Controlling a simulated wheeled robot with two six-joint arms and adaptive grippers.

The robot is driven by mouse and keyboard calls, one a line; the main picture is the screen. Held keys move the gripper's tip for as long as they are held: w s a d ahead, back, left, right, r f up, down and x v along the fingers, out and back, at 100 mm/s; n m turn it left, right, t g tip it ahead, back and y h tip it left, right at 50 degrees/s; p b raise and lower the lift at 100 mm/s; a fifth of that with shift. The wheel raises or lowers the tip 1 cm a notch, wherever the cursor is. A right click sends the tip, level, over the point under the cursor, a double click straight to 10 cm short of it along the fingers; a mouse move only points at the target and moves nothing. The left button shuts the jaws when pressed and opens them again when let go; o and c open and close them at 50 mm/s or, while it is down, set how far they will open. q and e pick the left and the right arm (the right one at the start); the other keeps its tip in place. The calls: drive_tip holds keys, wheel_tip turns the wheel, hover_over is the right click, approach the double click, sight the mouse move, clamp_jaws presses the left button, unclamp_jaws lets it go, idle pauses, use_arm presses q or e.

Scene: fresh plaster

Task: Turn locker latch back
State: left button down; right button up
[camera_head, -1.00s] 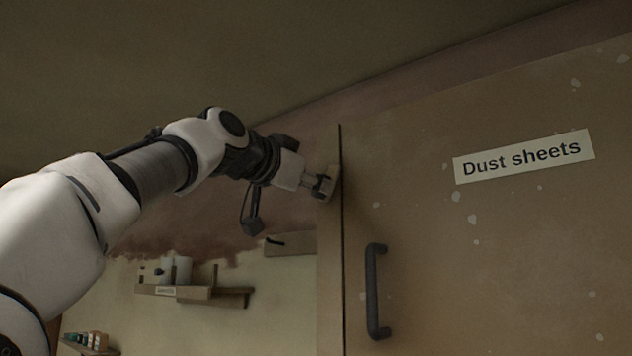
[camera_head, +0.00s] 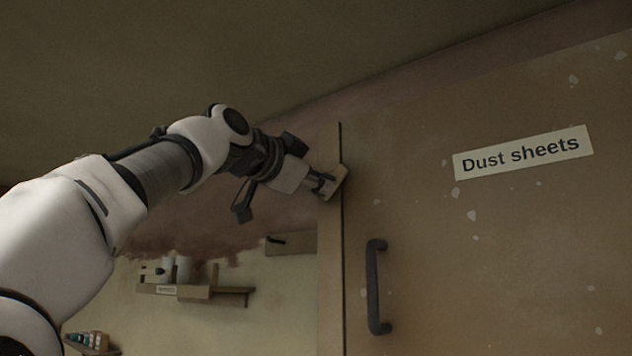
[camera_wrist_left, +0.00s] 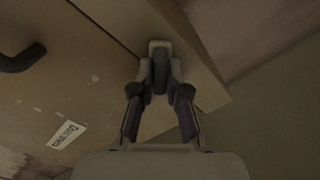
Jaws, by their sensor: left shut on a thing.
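The locker's latch (camera_head: 342,180) is a small pale block at the top left edge of the locker door (camera_head: 480,250). It sits tilted over the gap between door and side frame. My left gripper (camera_head: 328,186) is shut on the latch, coming in from the left. In the left wrist view the latch (camera_wrist_left: 159,45) shows at the tips of my left gripper (camera_wrist_left: 160,75), whose fingers are closed around a dark part. The fingers partly hide the latch. My right gripper is in neither view.
A dark handle (camera_head: 375,288) stands out from the door below the latch. A label reading "Dust sheets" (camera_head: 522,153) is on the door. Shelves (camera_head: 195,291) with small items are on the wall to the left. The space around my left arm looks clear.

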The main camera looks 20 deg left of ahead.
use_arm(q)
drive_tip(key=m, duration=0.3)
drive_tip(key=m+b, duration=0.1)
drive_tip(key=m, duration=0.4)
drive_tip(key=shift+s+d+f+m, duration=0.15)
drive_tip(key=shift+f+m, duration=0.1)
drive_tip(key=shift+m, duration=0.05)
idle(0.4)
drive_tip(key=c, duration=1.4)
unclamp_jaws()
drive_tip(key=shift+o, duration=1.2)
drive_tip(key=shift+w, duration=0.2)
drive_tip(key=shift+w+d+f, duration=0.15)
drive_tip(key=shift+w+f, duration=0.05)
drive_tip(key=shift+w, duration=0.05)
drive_tip(key=shift+s, duration=0.1)
drive_tip(key=shift+s, duration=0.1)
